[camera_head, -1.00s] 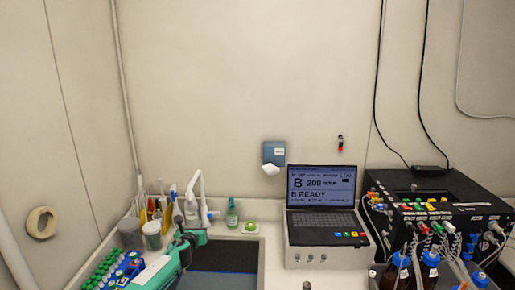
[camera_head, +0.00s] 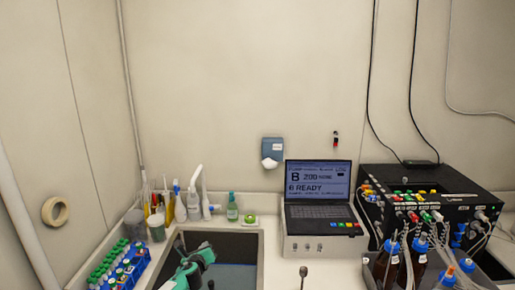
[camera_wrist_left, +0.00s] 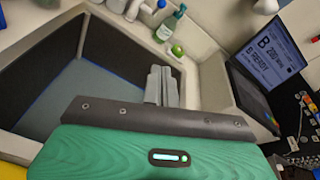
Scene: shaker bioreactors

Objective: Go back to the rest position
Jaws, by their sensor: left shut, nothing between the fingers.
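My left gripper (camera_head: 204,252) is over the dark sink basin (camera_head: 235,247) in the head view, on a green arm coming in from the bottom left. In the left wrist view its grey fingers (camera_wrist_left: 160,84) are together and hold nothing, above the basin's right part. My right gripper is not in view.
A laptop-like unit (camera_head: 318,220) reading "B READY" stands right of the sink. Further right is a black box (camera_head: 440,207) with tubes and brown bottles (camera_head: 416,262). A rack of green-capped tubes (camera_head: 118,265) is left of the sink. Bottles (camera_head: 180,205) line its back edge.

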